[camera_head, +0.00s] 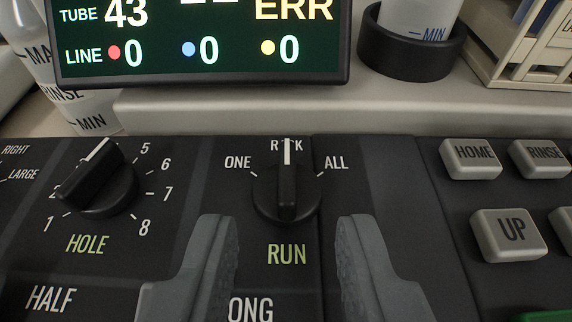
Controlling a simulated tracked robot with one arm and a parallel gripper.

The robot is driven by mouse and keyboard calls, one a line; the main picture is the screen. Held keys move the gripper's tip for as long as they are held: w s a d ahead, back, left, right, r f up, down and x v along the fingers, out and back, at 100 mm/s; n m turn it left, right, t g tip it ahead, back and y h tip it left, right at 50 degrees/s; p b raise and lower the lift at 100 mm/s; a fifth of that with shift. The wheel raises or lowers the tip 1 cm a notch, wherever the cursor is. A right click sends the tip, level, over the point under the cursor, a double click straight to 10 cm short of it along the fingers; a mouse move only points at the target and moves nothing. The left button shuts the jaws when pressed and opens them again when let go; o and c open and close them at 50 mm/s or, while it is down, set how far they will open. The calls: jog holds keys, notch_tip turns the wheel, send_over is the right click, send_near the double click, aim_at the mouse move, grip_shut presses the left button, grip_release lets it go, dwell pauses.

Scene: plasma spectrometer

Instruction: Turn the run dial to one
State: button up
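The run dial (287,193) is a black round knob with a raised grip bar and a white pointer line. It sits on the black panel above the green RUN label. Its pointer stands straight up at RACK, covering part of that word; ONE is printed to its upper left and ALL to its upper right. My gripper (287,258) is open, its two grey fingers at the bottom of the view. The fingertips are apart, to the left and right of the dial and a little below it in the picture. Nothing shows between them but the panel.
The hole dial (100,180) stands to the left, with numbers around it. Grey HOME (470,158), RINSE (540,158) and UP (511,234) buttons are at right. A screen (200,45) reading ERR is above. A bottle in a black holder (412,55) stands at upper right.

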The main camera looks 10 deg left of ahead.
aim_at(287, 194)
jog(key=shift+x, duration=1.4)
jog(key=shift+s, duration=0.1)
grip_shut()
jog(key=shift+d, duration=0.15)
jog(key=shift+r+p, duration=0.2)
jog(key=shift+p, duration=0.45)
